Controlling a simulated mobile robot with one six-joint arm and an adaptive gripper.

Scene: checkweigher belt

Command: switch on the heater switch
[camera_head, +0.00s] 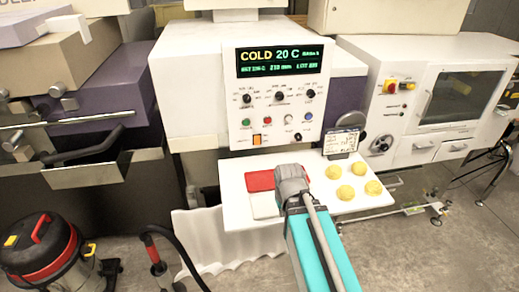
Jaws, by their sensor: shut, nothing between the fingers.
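The control panel (281,95) is on the front of a white machine. Its display (278,61) reads "COLD 20 C" in yellow and green. A small orange rocker switch (257,140) sits at the panel's bottom left and may be the heater switch; its label is too small to read, and I cannot tell its position. Above it are knobs (279,96) and small coloured buttons (267,121). My gripper (289,171) is shut and empty, below the panel and apart from it, over the white shelf. It hides part of the shelf.
The white shelf (235,214) holds a red item (260,180), several yellow round pieces (334,172) and a small sign (341,144) standing at the back. A red and black vacuum (40,248) with a hose stands at lower left. A white machine (430,100) is at right.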

